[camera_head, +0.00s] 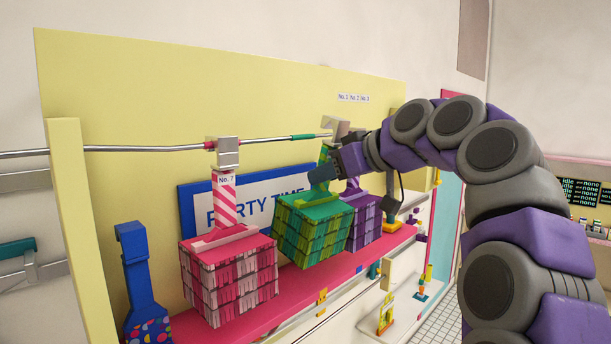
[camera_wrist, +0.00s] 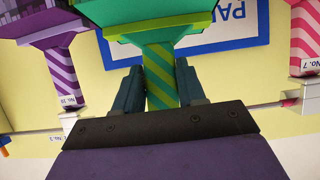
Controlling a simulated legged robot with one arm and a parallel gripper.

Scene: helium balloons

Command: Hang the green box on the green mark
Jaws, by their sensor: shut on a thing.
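The green box (camera_head: 312,232) has a plaid fringe pattern and hangs below my gripper (camera_head: 322,172), slightly tilted, in front of the yellow panel. In the wrist view, my gripper's two fingers (camera_wrist: 158,82) close on the green-and-yellow striped stem (camera_wrist: 160,60) above the box. The green mark (camera_head: 302,137) is a short band on the grey rail (camera_head: 170,149), just left of the stem's top in the head view. My gripper partly hides the stem, and I cannot tell whether its hook touches the rail.
A pink box (camera_head: 230,275) hangs at the red mark (camera_head: 209,145) on the left. A purple box (camera_head: 365,222) is close on the right. A blue item (camera_head: 135,270) stands at far left. The pink shelf (camera_head: 290,290) runs below the boxes.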

